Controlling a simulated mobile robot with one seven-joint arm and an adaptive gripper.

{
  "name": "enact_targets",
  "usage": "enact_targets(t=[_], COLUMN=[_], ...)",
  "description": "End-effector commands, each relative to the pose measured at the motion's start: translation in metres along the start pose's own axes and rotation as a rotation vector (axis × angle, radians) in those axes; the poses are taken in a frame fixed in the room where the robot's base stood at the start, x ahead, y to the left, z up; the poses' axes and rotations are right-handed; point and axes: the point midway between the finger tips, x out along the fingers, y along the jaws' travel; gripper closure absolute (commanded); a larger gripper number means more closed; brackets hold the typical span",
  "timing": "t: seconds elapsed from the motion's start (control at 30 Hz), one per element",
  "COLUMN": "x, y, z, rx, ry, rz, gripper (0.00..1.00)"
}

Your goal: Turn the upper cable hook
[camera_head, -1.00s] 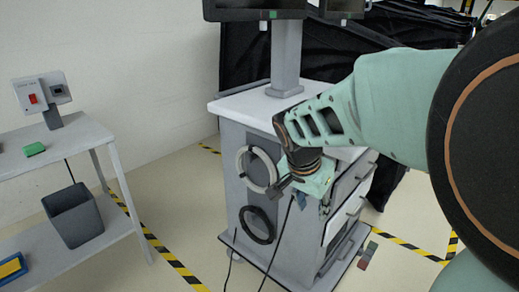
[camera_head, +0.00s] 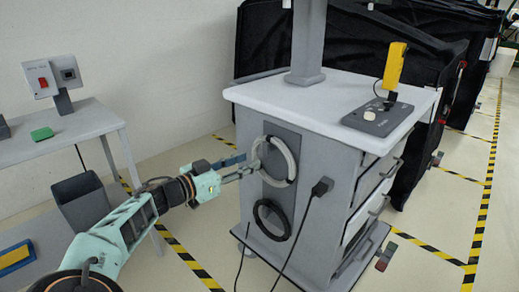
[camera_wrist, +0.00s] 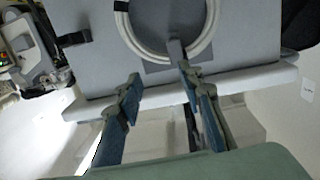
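The upper cable hook (camera_wrist: 175,48) is a small grey bar crossing the pale cable coil (camera_wrist: 210,38) in the wrist view. In the head view the pale coil (camera_head: 292,160) hangs on the cart's side over a dark plate, and my gripper partly hides its left part. My gripper (camera_head: 248,171) reaches it from the left. In the wrist view my gripper (camera_wrist: 159,76) is open, its two blue-grey fingers apart. The right fingertip is close to the hook's end; I cannot tell whether they touch. Nothing shows between the fingers.
A black coil (camera_head: 270,238) hangs below the pale one. A black plug (camera_head: 322,187) with a cable sticks out to their right. The cart top (camera_head: 262,95) overhangs the coils and carries a yellow device (camera_head: 395,65). A side table (camera_head: 75,130) and a dark bin (camera_head: 78,205) stand left.

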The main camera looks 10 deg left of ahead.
Motion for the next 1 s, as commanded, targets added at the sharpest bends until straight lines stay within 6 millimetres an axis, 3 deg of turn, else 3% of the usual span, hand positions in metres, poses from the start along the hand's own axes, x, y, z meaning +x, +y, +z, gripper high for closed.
enact_targets(t=[0.1, 0.27, 0.7, 1.0], x=[-0.016, -0.013, 0.065, 0.086], y=[-0.015, -0.020, -0.022, -0.024], z=[0.000, -0.002, -0.006, -0.009], rx=[0.012, 0.019, 0.019, 0.018], ry=[0.059, 0.080, 0.076, 0.075], rz=[-0.037, -0.048, -0.045, -0.048], gripper=[0.65, 0.65, 0.65, 0.65])
